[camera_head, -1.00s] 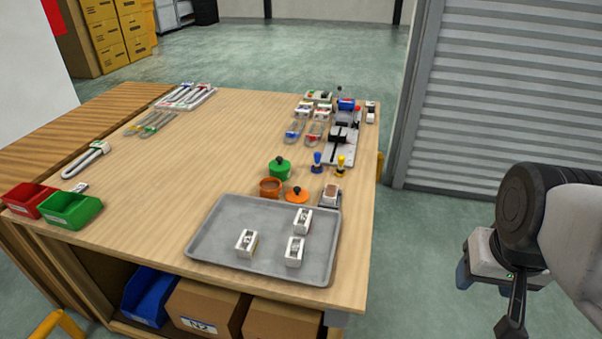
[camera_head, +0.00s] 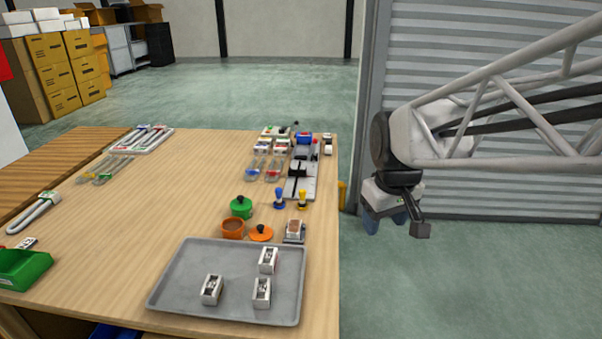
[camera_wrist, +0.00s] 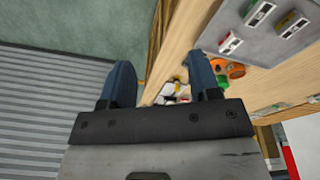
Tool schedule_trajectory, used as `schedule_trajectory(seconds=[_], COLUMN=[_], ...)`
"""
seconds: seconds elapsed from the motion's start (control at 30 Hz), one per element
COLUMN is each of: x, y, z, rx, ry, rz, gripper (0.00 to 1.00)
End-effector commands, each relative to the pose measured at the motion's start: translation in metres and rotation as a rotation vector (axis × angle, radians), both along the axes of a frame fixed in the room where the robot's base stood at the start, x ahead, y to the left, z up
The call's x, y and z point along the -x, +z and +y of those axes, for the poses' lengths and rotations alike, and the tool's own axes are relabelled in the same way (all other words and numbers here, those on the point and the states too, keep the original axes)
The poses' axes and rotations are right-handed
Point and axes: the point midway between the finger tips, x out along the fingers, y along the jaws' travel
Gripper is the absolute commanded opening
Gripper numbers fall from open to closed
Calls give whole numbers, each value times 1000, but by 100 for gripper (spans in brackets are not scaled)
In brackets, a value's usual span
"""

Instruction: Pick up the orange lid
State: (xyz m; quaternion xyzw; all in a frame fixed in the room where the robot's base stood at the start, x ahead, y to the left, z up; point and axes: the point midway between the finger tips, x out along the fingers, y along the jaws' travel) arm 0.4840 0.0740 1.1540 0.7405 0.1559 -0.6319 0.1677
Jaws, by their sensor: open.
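The orange lid (camera_head: 261,233) lies on the wooden table behind the grey tray, with a small dark knob on top. It is just right of the open orange pot (camera_head: 232,228). My gripper (camera_head: 385,222) hangs in the air off the table's right edge, well to the right of the lid, pointing down. In the wrist view its two blue fingers (camera_wrist: 161,88) are spread apart with nothing between them. Orange pieces show small beyond the right finger in the wrist view; I cannot tell the lid from the pot there.
The grey tray (camera_head: 180,297) holds three white blocks. A green pot (camera_head: 241,207) with a dark knob stands behind the orange pot. Blue (camera_head: 279,198) and yellow (camera_head: 302,199) stamps and a white-and-brown block (camera_head: 295,231) stand close to the lid.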

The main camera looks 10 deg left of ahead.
Motion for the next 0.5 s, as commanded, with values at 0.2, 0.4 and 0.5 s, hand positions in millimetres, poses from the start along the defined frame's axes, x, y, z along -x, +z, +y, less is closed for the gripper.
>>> schedule_trajectory(seconds=[0.2,0.4,0.5], x=[-51,-93,-113], y=[-10,-25,-33], z=[37,73,93], rx=[17,32,38], ry=[146,276,342], rz=[23,43,51], gripper=[57,57,57])
